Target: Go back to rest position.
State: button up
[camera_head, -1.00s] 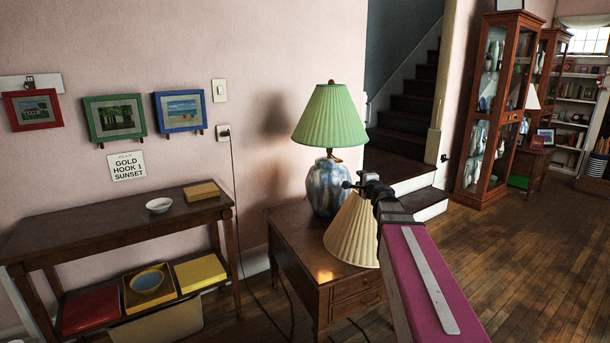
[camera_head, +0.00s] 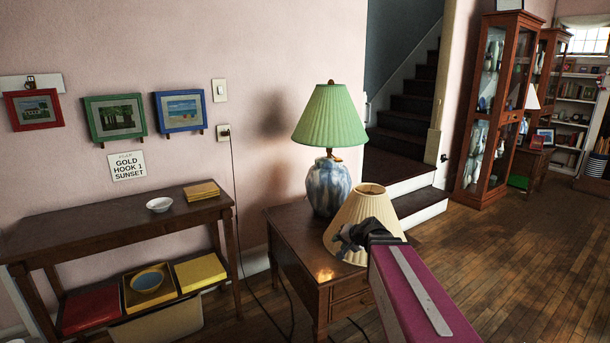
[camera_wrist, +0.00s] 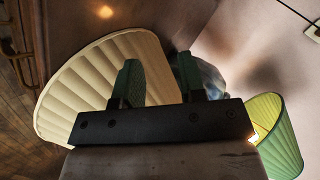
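My gripper (camera_head: 347,238) is in front of the cream pleated lampshade (camera_head: 372,214) in the head view, covering part of it. In the wrist view, the two dark fingers of my gripper (camera_wrist: 158,64) stand apart with nothing held between them. The cream lampshade (camera_wrist: 105,72) shows behind the fingers there; I cannot tell whether they touch it. My magenta arm runs from the gripper to the bottom edge of the head view.
A green-shaded lamp (camera_head: 331,116) with a blue-white base stands on the wooden desk (camera_head: 290,235). A dark console table (camera_head: 110,230) stands left, with picture frames above it. The wooden floor (camera_head: 500,270) on the right is open. Glass cabinets (camera_head: 490,110) stand further back.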

jog(key=s+d+f+n+g+h, duration=0.2)
jog(key=s+f+g+h, duration=0.1)
jog(key=s+f, duration=0.3)
jog(key=s+d+f+n+g+h, duration=0.2)
jog(key=s+f, duration=0.4)
jog(key=s, duration=0.4)
jog(key=d+g+h, duration=0.1)
jog(key=g, duration=0.1)
jog(key=shift+s+d+f+g, duration=0.15)
jog(key=shift+s+d+g, duration=0.05)
jog(key=shift+d+g, duration=0.1)
dwell(0.6)
